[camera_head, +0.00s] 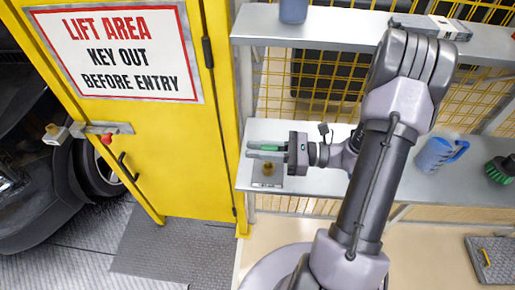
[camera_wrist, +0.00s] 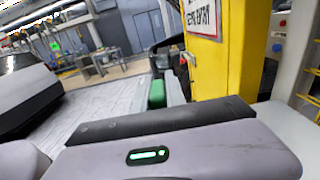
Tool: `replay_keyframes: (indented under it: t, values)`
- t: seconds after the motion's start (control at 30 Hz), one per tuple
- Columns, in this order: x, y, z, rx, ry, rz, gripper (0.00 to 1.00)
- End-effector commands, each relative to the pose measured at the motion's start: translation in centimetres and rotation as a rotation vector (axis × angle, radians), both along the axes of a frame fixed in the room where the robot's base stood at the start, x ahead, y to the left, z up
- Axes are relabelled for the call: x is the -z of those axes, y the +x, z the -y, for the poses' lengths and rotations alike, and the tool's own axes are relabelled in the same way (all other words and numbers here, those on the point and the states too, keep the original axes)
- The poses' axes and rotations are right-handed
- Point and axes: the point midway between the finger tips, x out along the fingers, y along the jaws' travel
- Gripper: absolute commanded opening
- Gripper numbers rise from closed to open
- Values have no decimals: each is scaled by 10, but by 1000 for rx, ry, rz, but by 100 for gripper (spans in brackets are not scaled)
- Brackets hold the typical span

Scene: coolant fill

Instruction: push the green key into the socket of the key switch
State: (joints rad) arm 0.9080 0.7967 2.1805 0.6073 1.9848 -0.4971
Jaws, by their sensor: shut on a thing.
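My gripper (camera_head: 266,151) is shut on the green key (camera_head: 268,148), of which a green strip shows between the fingers. The key is a dark green block between the fingers in the wrist view (camera_wrist: 157,94). The gripper points left, level, above the near left end of the shelf. Just below it on the shelf is a small grey box with a brass round part on top (camera_head: 267,171), which looks like the key switch. The key appears above and apart from it. Its socket opening is too small to make out.
A yellow door (camera_head: 175,150) with a warning sign (camera_head: 118,55) stands left of the shelf (camera_head: 320,180). A latch bar (camera_head: 105,128) with a red part sits on the door. A blue jug (camera_head: 437,153) and a green-bristled brush (camera_head: 501,168) stand at the right.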

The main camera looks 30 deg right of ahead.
Motion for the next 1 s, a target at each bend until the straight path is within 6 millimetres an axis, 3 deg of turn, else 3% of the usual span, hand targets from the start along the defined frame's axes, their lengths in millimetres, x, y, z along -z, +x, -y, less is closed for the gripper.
replay_keyframes:
  t: [1.0]
  values:
    - [14, 0, 0, 0, 0, 0, 0]
